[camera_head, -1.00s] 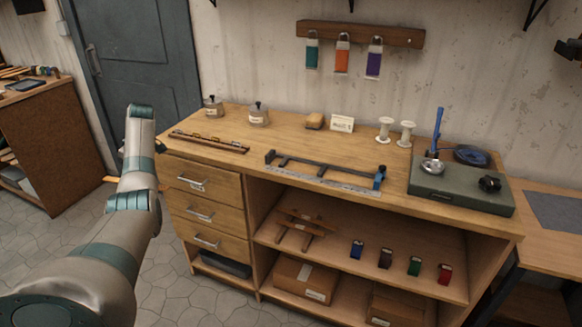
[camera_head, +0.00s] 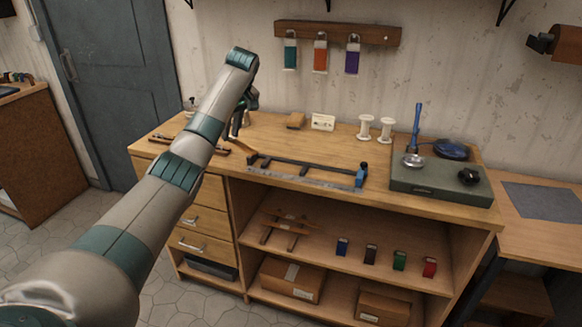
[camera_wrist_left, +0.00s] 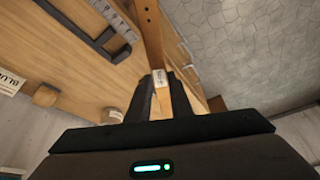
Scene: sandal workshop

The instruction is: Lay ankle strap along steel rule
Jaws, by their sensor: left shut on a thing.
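The ankle strap (camera_wrist_left: 152,35) is a tan leather band with small holes and a white tag, gripped between the dark fingers of my left gripper (camera_wrist_left: 162,92) in the left wrist view. In the head view my left gripper (camera_head: 241,115) is over the bench's left half, largely hidden behind my forearm; little of the strap shows there. The steel rule (camera_head: 315,184) lies near the bench's front edge, along a dark frame (camera_head: 310,167) with a blue end piece (camera_head: 361,175). The rule also shows in the left wrist view (camera_wrist_left: 112,15), left of the strap. My right gripper is out of view.
Two white spools (camera_head: 366,128), a tan block (camera_head: 296,121) and a label card (camera_head: 322,122) stand at the back. A green-grey slab (camera_head: 430,184) with tools is at the right. A wooden strip at the left is partly covered by my arm.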

